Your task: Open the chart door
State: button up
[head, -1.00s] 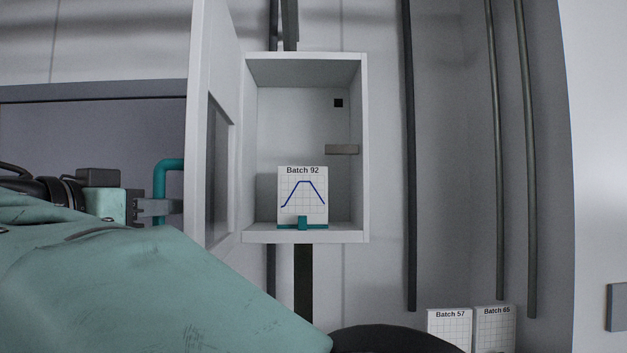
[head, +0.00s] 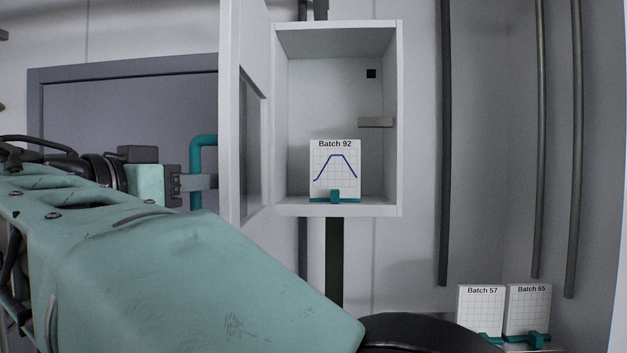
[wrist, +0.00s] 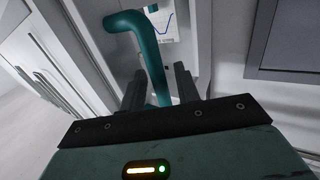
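The chart door (head: 230,110) stands swung wide open at the left side of the white chart box (head: 386,120), nearly edge-on in the head view. Its teal bar handle (head: 196,150) is on the outer face, at the left. The handle also shows in the wrist view (wrist: 151,50). My gripper (wrist: 160,85) is at the handle, one finger on each side of the bar. A gap shows between the bar and the right finger, so the fingers look open around it. Inside the box, the Batch 92 chart (head: 335,168) stands upright in a teal holder.
Batch 57 (head: 480,310) and Batch 65 (head: 527,308) charts stand at the lower right. A dark round surface (head: 425,332) is at the bottom. Dark vertical pipes (head: 445,140) run along the wall right of the box.

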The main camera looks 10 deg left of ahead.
jog(key=p+v, duration=0.2)
jog(key=v, duration=0.5)
jog(key=shift+s, duration=0.2)
